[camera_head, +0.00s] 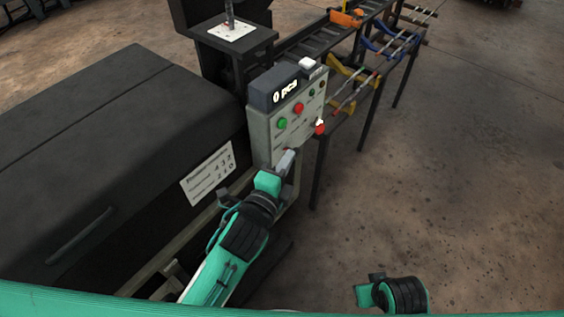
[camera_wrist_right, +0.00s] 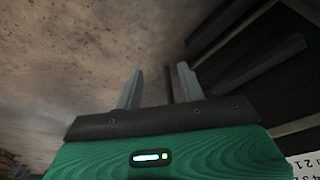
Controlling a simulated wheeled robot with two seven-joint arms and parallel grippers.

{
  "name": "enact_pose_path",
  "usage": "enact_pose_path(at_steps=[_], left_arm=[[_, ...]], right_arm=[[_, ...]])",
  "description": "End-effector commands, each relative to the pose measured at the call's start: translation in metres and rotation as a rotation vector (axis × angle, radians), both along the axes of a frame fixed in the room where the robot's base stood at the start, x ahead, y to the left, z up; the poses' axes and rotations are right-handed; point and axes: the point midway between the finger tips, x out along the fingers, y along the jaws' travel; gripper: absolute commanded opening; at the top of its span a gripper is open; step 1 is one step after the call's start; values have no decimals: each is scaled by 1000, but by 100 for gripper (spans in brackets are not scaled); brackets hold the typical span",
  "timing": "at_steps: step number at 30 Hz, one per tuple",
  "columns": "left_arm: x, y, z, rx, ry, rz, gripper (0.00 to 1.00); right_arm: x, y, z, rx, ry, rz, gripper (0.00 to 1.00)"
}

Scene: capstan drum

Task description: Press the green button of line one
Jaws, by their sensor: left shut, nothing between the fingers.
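The light-grey control panel (camera_head: 262,135) stands on the machine's front side in the head view. A round green button (camera_head: 282,123) is on its left part, with a red button (camera_head: 299,108) up and right of it. A smaller dark green spot (camera_head: 312,92) sits near the upper right corner. The panel's labels are too small to read, so I cannot tell which line each button belongs to. My left gripper (camera_head: 287,158) is shut and empty, in front of the panel's lower part, below the green button. My right gripper (camera_wrist_right: 160,90) is open and empty in the right wrist view.
A red knob (camera_head: 320,127) projects at the panel's lower right. The dark machine housing (camera_head: 90,120) fills the left. A rack with coloured supports (camera_head: 365,75) and rods extends behind the panel.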

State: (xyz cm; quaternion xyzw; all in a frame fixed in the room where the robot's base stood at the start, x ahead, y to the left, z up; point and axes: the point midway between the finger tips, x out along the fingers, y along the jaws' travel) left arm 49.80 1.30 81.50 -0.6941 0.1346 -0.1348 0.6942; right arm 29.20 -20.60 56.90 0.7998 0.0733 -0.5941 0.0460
Motion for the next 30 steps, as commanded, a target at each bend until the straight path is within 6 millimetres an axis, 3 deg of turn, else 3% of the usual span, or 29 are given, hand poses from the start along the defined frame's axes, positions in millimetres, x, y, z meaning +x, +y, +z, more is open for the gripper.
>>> enact_pose_path(at_steps=[10, 12, 19, 30], left_arm=[[64, -26, 1, -2, -1, 0, 0], [70, -13, 0, 4, -1, 1, 0], [82, 5, 0, 1, 1, 0, 0], [84, 8, 0, 0, 0, 0, 0]], right_arm=[[1, 0, 4, 0, -7, 1, 40], [1, 0, 7, 1, -12, 1, 40], [0, -1, 9, 1, -14, 1, 40], [-4, -1, 4, 0, 1, 0, 40]])
